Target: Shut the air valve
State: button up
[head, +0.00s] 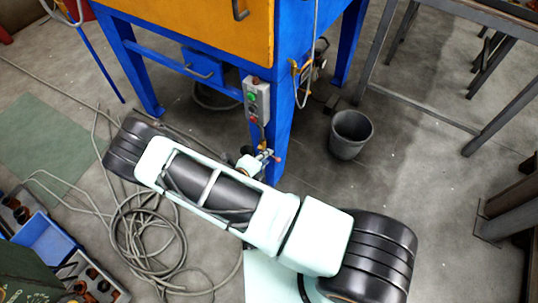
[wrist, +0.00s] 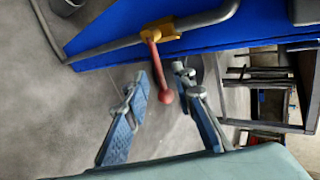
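The air valve (wrist: 168,30) has a brass body on a grey pipe against the blue machine frame in the wrist view. Its red lever (wrist: 158,70) points away from the pipe toward the lower part of the picture and ends in a round knob. My gripper (wrist: 160,74) is open, with one blue-padded finger on each side of the lever. I cannot tell whether either finger touches it. In the head view the lever's reddish end (head: 278,158) shows beside the blue leg, and my arm hides most of my gripper.
The blue and orange cabinet (head: 200,30) stands at the back, with a grey button box (head: 257,101) on its leg. A dark bucket (head: 351,134) stands to the right. Coiled hose (head: 140,235) lies on the left floor. Steel tables are at the upper right.

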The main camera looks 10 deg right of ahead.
jog(key=v, duration=0.8)
